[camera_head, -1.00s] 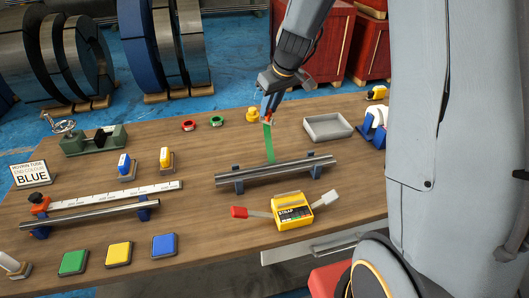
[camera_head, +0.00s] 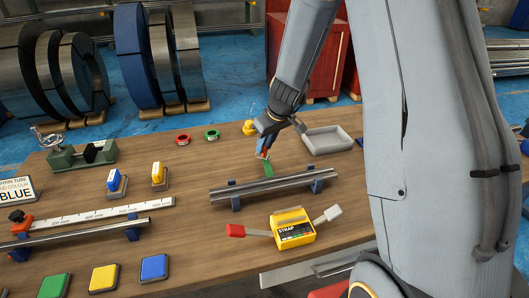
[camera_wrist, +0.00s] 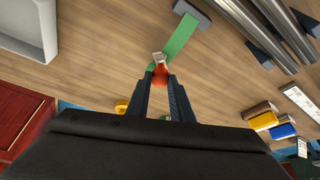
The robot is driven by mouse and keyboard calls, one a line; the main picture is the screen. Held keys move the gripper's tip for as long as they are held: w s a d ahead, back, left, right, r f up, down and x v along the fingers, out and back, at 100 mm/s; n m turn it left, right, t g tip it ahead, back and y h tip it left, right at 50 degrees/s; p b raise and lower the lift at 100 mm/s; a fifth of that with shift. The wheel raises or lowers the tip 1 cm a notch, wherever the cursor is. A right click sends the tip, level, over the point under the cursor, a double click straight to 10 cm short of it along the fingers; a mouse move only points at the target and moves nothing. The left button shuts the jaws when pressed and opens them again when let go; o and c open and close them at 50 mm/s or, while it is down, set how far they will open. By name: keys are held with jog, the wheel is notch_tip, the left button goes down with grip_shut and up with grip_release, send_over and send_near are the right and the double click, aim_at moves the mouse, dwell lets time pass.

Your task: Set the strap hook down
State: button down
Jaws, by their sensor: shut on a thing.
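The strap hook (camera_wrist: 160,75) is a small orange-red piece with a metal end, attached to a green strap (camera_wrist: 181,36). My gripper (camera_head: 263,152) is shut on the hook, low over the wooden table behind the pair of steel tubes (camera_head: 275,185). The strap also shows in the head view (camera_head: 268,171). I cannot tell whether the hook touches the table.
A grey tray (camera_head: 328,141) stands right of my gripper. A yellow object (camera_head: 249,127) and red (camera_head: 182,138) and green (camera_head: 212,134) rings lie behind and left. The yellow strap tool (camera_head: 294,229) is in front of the tubes. Bare wood (camera_head: 210,165) lies left.

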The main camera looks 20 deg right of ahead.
aim_at(266, 150)
jog(key=shift+f, duration=1.45)
jog(key=shift+f+b, duration=0.15)
jog(key=shift+b, duration=0.25)
jog(key=c, duration=1.6)
grip_release()
jog(key=shift+o, duration=0.2)
jog(key=shift+r+p, duration=0.25)
jog(key=shift+p, duration=0.1)
jog(key=b+v, duration=0.1)
jog(key=v, duration=1.1)
jog(key=s+a+f+m+g+h, duration=0.1)
jog(key=s+m, duration=0.1)
jog(key=s, duration=0.9)
jog(key=s+a+f+m+g, duration=0.1)
jog(key=s+f+m, duration=0.1)
jog(key=s, duration=0.9)
jog(key=shift+s+a+g+h, duration=0.15)
jog(key=shift+g+h, duration=0.25)
